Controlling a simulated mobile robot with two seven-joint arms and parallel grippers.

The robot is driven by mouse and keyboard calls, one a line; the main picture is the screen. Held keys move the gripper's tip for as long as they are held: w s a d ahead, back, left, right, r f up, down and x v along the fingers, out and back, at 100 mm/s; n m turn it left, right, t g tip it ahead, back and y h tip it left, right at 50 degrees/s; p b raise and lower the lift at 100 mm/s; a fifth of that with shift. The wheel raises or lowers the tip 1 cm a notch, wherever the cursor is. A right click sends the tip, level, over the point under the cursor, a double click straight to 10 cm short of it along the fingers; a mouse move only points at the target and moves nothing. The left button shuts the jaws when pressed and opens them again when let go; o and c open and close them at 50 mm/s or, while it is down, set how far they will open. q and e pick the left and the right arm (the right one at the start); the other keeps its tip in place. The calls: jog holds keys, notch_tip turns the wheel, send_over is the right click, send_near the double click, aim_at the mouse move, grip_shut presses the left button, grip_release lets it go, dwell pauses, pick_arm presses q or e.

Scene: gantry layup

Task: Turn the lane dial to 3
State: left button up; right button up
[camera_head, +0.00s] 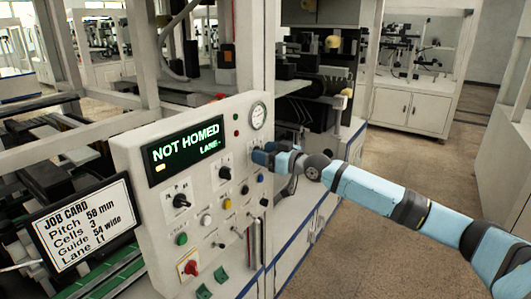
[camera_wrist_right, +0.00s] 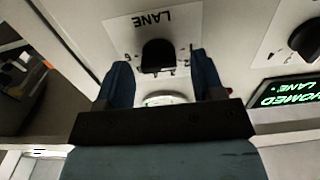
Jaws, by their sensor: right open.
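The lane dial is a black knob (camera_wrist_right: 158,55) on a white plate marked LANE, which appears upside down in the right wrist view. My right gripper (camera_wrist_right: 162,75) is open, with one dark blue finger on each side of the knob and a visible gap to each. In the head view my right gripper (camera_head: 262,156) is at the right part of the control panel (camera_head: 140,150) and hides the lane dial. The panel's display (camera_head: 186,150) reads NOT HOMED and LANE with a dash. My left gripper is not in view.
Below the display are other black dials (camera_head: 181,200), coloured buttons, small switches and a red knob (camera_head: 191,268). A round gauge (camera_head: 257,115) sits above my right gripper. A job card (camera_head: 82,227) stands left of the panel. The floor at the right is clear.

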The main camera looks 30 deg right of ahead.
jog(key=c, duration=0.9)
jog(key=shift+c, duration=0.2)
jog(key=shift+m, duration=0.3)
jog(key=shift+d+f+m+p, duration=0.1)
jog(key=shift+m+p, duration=0.7)
jog(key=shift+m, duration=2.5)
jog(key=shift+d+m+p, duration=0.1)
jog(key=shift+m+p, duration=0.65)
jog(key=shift+m, duration=2.85)
